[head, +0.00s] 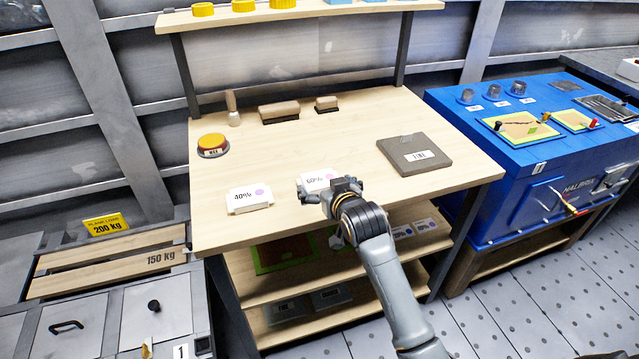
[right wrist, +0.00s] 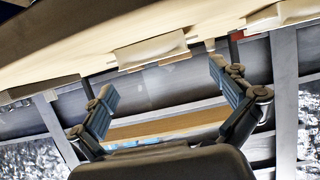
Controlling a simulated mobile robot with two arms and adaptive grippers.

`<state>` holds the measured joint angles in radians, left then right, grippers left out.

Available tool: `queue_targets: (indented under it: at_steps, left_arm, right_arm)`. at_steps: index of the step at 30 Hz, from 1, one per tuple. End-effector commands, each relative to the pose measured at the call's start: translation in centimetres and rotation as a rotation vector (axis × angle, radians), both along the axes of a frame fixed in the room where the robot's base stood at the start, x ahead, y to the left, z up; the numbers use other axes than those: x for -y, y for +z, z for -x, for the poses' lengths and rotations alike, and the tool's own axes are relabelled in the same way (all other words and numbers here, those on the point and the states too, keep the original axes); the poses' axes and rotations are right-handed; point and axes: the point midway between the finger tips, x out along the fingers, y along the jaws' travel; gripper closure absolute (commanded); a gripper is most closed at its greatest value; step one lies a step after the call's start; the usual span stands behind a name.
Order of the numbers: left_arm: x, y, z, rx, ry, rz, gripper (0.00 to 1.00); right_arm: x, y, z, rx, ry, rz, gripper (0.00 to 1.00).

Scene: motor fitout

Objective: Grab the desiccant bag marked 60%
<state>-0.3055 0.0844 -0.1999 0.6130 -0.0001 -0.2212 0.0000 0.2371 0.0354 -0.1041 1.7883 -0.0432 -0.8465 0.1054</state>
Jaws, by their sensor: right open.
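The desiccant bag marked 60% (head: 316,180) is a white packet with a purple dot, near the front edge of the wooden workbench. My right gripper (head: 326,192) is just in front of it in the head view and hides part of it. The gripper is open, its two fingers spread wide with nothing between them in the right wrist view (right wrist: 165,95). That view is turned over; a pale block-like item (right wrist: 150,52) shows on the bench beyond the fingers, its marking unreadable. A similar bag marked 40% (head: 250,199) lies to the left. My left gripper is not in view.
The workbench (head: 330,135) also holds a grey labelled pad (head: 414,155) at right, a yellow-topped round item (head: 212,145) at left, and brushes (head: 279,112) at the back. More packets lie on the shelf below. A blue machine (head: 520,190) stands to the right.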

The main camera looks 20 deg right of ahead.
Motion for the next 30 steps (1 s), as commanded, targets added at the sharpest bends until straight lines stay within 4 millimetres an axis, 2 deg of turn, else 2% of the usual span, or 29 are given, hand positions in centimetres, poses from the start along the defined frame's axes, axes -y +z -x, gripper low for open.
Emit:
queue_targets:
  at_steps: [5, 15, 24, 26, 30]
  left_arm:
    - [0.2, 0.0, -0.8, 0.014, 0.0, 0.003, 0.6]
    - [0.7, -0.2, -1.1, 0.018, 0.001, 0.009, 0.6]
    - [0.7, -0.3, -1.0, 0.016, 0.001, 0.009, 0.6]
    - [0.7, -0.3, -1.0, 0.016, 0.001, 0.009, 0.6]
    - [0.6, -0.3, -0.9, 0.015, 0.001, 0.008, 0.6]
  right_arm:
    - [0.0, -0.5, -1.0, 0.0, 0.0, 0.0, 0.0]
    - [0.3, -2.4, -4.8, 0.0, 0.0, 0.0, 0.0]
    - [0.3, -2.6, -5.1, 0.0, 0.001, 0.0, 0.0]
    - [0.3, -2.6, -5.1, 0.0, 0.001, 0.0, 0.1]
    - [0.3, -2.6, -5.1, 0.0, 0.001, 0.0, 0.39]
